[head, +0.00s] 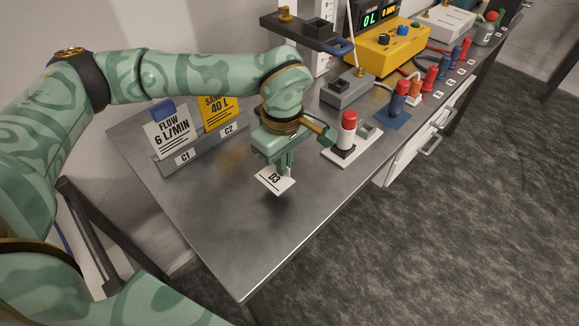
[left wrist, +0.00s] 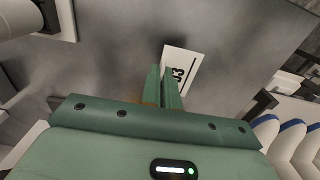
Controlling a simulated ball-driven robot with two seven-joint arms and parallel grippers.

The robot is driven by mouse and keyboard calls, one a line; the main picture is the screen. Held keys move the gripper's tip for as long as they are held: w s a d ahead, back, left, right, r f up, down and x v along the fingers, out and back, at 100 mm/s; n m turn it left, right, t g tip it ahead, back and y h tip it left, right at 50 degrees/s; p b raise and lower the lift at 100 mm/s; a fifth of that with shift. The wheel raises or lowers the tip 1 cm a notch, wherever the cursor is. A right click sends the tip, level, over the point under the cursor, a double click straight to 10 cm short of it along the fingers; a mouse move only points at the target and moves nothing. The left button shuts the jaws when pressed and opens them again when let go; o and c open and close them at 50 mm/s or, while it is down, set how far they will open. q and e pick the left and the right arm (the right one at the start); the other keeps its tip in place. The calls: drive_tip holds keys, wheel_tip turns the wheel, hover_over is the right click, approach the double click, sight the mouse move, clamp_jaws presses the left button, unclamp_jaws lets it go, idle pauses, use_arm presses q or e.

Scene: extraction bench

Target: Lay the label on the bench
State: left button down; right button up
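The label (head: 276,181) is a small white card marked "D3". My left gripper (head: 283,166) is above the metal bench (head: 215,218) with its fingers pointing down at the label. In the left wrist view the fingers of my left gripper (left wrist: 169,88) are close together, and the label (left wrist: 181,68) shows at their tips, gripped near one edge. The label looks to be just above the bench, with a dark shadow beside it; I cannot tell the exact gap. My right gripper is not in view.
A stand with tags C1 and C2 (head: 205,149) holds a "FLOW 6 L/MIN" card (head: 172,133) and a yellow card (head: 218,112) behind. A red-capped item (head: 347,132) on a white base stands to the right. The front left of the bench is clear.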

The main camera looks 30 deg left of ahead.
sight(285, 177)
use_arm(q)
wheel_tip(285, 177, down, 4)
drive_tip(key=shift+d+f+b, duration=0.1)
drive_tip(key=shift+f+b, duration=0.1)
drive_tip(key=shift+b, duration=0.3)
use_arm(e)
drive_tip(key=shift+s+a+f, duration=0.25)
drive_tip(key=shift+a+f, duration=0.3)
use_arm(q)
drive_tip(key=c, duration=1.7)
unclamp_jaws()
drive_tip(key=shift+f, duration=0.1)
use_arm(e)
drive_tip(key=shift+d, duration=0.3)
use_arm(q)
wheel_tip(285, 177, up, 12)
drive_tip(key=p, duration=0.3)
drive_tip(key=shift+r, duration=0.2)
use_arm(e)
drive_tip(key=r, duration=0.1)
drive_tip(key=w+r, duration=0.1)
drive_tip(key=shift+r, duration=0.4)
